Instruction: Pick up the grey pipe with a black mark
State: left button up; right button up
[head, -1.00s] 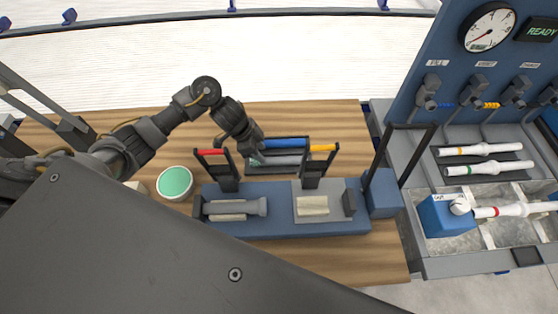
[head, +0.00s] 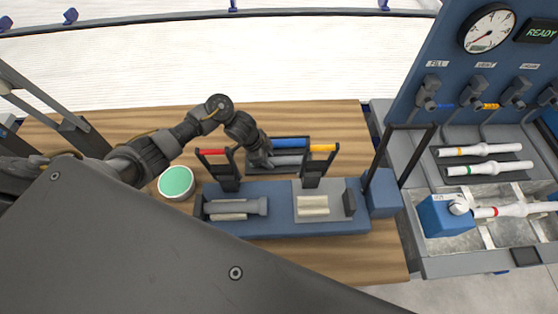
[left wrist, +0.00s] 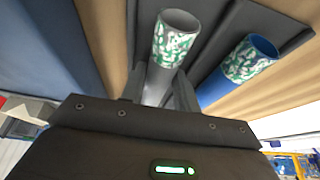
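The grey pipe (head: 290,160) lies in a dark tray (head: 307,170) behind the blue fixture, in front of a blue pipe (head: 288,144). In the left wrist view the grey pipe (left wrist: 153,88) shows an open end with a green-and-white pattern. No black mark is visible on it. My left gripper (head: 266,162) is at the pipe's left part. In the left wrist view its fingers (left wrist: 158,88) stand either side of the grey pipe and look open, though contact is hard to judge. My right gripper is not in view.
The blue fixture (head: 280,223) stands close in front, with upright dark posts tipped red (head: 212,152) and yellow (head: 322,148). A round green-topped container (head: 176,182) is to the left. A grey station (head: 450,262) with white pipes (head: 490,167) stands at right.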

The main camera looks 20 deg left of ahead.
pick_arm(q)
jog(key=c, duration=0.5)
jog(key=shift+r, duration=0.1)
notch_tip(320, 180, up, 10)
jog(key=p, duration=0.1)
notch_tip(320, 180, up, 11)
jog(key=b, duration=0.2)
send_over(277, 161)
jog(key=s+a+r+n+b, duration=0.1)
jog(key=s+a+r+n, duration=0.1)
jog(key=s+r, duration=0.3)
jog(key=shift+s+t, duration=0.3)
jog(key=shift+s, duration=0.4)
